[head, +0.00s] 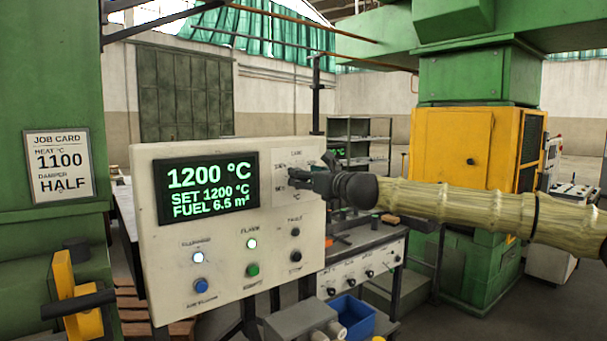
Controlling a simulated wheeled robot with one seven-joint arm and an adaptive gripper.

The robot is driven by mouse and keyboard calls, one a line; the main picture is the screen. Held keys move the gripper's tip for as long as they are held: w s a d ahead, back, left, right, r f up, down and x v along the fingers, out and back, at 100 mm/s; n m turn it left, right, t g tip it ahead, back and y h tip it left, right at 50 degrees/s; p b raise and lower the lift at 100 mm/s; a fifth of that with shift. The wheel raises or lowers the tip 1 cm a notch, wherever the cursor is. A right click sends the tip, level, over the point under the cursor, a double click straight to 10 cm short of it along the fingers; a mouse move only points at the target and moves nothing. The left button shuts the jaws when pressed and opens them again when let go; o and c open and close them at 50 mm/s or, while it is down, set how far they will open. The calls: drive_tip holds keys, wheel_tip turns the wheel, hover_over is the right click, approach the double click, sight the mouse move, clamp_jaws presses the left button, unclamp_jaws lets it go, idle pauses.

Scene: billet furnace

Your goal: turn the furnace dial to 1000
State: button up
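The furnace control panel (165,265) is a pale tilted box at centre left. Its dark display (207,188) reads 1200 °C, SET 1200 °C and FUEL 6.5 m³ in green. To the right of the display is a dial plate (281,165) with small print I cannot read in full. My gripper (300,178) reaches in from the right and is at this plate, in front of the dial's place. The dial itself is mostly or wholly hidden behind the dark fingers. I cannot tell whether the fingers touch it or are closed on it.
A job card (59,166) on the green column reads HEAT 1100, DAMPER HALF. The panel has a blue button (201,285), a green button (253,270) and two black controls. A blue bin (353,318) and a grey box (300,318) stand below right. A yellow handle (75,295) is at lower left.

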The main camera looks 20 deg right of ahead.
drive_tip(key=shift+w+a, duration=0.2)
drive_tip(key=shift+w, duration=0.35)
drive_tip(key=shift+c, duration=0.4)
drive_tip(key=c, duration=0.9)
